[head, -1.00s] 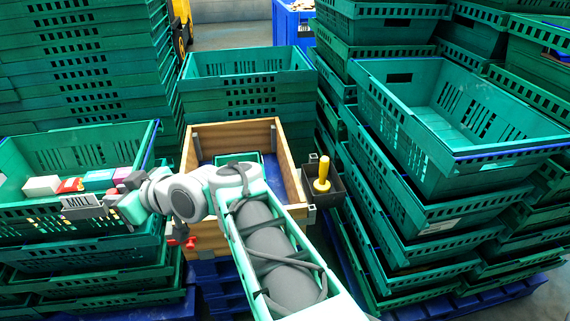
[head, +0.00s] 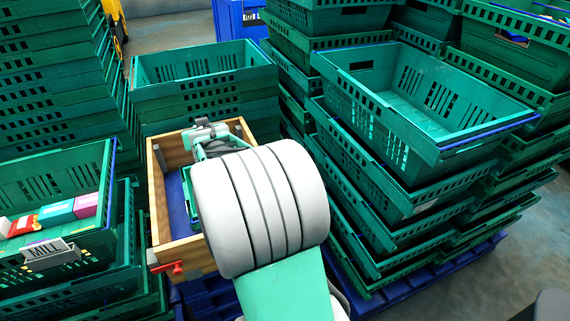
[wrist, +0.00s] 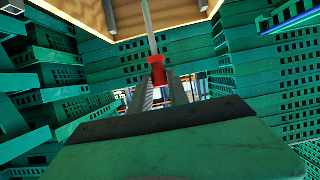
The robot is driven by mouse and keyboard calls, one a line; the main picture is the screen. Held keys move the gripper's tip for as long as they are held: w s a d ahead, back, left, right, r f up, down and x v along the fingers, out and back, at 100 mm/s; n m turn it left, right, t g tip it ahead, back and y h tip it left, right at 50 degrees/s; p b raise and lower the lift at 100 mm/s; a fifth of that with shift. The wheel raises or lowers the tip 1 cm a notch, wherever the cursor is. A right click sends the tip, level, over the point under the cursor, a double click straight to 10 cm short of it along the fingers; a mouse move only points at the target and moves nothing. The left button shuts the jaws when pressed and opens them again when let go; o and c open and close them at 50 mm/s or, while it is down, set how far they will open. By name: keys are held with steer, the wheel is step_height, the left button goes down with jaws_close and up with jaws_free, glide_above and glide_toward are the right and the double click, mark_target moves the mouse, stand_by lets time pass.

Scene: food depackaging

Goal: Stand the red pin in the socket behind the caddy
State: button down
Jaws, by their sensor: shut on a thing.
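In the wrist view my gripper (wrist: 160,88) is shut on the red pin (wrist: 157,72). The pin has a red collar between the jaws and a thin pale metal shaft that points up in the picture. In the head view my arm reaches over the wooden crate (head: 157,210), and its grey wrist end is near the crate's far side. The jaws and the pin cannot be made out there. The dark caddy with the yellow peg is hidden behind my arm. I cannot make out the socket in either view now.
A red fitting (head: 172,268) is on the wooden crate's front. A green crate with packets and a MILL tag (head: 50,252) stands at left. Tall green crate stacks (head: 375,150) crowd the right side, and another green crate (head: 205,75) stands behind.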

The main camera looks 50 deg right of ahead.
steer(key=s+d+f+m+g+h+p, duration=0.1)
steer(key=s+d+f+m+g+h, duration=0.15)
steer(key=d, duration=0.55)
steer(key=s+d+f+m+g+h+p, duration=0.15)
steer(key=s+d+m+g, duration=0.25)
steer(key=d, duration=0.4)
steer(key=s+d+f+m+g+h, duration=0.2)
steer(key=s+d+m+g, duration=0.15)
steer(key=d, duration=0.55)
step_height(320, 180, down, 10)
steer(key=c, duration=1.3)
jaws_free()
steer(key=shift+d, duration=0.1)
steer(key=shift+o, duration=0.2)
steer(key=shift+r, duration=0.1)
